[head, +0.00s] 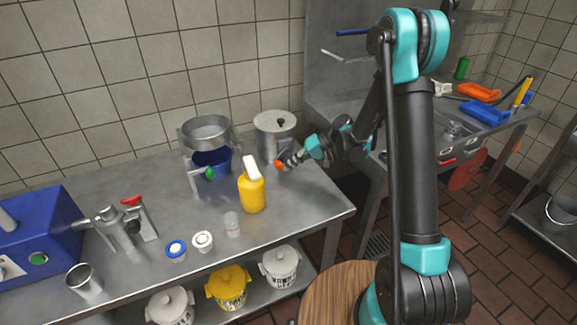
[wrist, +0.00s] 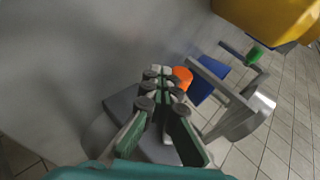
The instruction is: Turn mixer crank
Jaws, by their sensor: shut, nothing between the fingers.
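A lidded metal pot (head: 268,122) stands at the back right of the steel counter; I take it to be the mixer. A small orange knob (head: 279,164) shows low in front of it, apparently the crank handle; no crank arm can be made out. My gripper (head: 289,159) is just to the right of the knob, near the pot's lower right side. In the wrist view my gripper's fingers (wrist: 162,88) are shut and empty. The orange knob (wrist: 183,76) appears right beside the fingertips; whether they touch it is unclear.
A yellow bottle (head: 252,193) with a white top stands left of my gripper. Behind it are a blue bucket (head: 214,164) and a stand with a metal bowl (head: 205,131) and green knob. A blue machine (head: 40,235) is far left. The counter's front right is clear.

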